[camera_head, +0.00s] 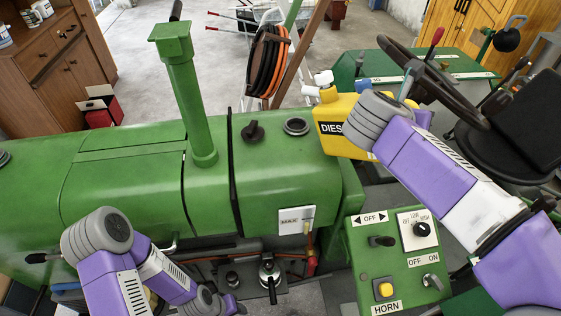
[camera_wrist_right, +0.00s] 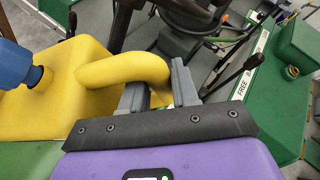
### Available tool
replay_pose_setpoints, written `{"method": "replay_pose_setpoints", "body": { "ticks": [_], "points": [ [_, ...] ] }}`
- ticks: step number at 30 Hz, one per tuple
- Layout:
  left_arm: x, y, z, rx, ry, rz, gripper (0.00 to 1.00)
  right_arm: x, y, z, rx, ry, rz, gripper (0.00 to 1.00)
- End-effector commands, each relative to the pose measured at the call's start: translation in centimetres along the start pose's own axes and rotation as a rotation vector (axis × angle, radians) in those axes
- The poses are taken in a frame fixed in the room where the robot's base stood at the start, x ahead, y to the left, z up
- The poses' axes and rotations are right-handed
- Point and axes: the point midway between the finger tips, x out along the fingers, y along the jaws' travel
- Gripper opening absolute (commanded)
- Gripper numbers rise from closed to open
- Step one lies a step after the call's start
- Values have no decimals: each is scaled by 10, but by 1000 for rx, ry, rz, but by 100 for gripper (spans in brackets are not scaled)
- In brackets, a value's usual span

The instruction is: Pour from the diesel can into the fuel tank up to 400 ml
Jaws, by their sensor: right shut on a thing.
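A blue part (camera_wrist_right: 18,66) stands on the can's top in the wrist view. The fuel tank's round, dark filler opening (camera_head: 296,126) is uncovered, left of the can. My left arm shows at lower left, but its gripper is not visible.
A dark cap (camera_head: 252,132) sits beside the opening, and a green exhaust stack (camera_head: 184,90) rises further left. A steering wheel (camera_head: 436,85) and black seat are at right. A green control box (camera_head: 395,255) with switches stands in front.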

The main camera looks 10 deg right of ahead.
Motion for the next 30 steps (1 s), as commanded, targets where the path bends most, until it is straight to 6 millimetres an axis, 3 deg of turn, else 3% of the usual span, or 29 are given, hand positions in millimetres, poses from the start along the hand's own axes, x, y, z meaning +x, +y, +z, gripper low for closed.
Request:
{"method": "replay_pose_setpoints", "body": {
  "ticks": [30],
  "points": [
    [-7,2,0,0,0,0,43,-4,0,6,-17,-4,-11,0]
  ]
}}
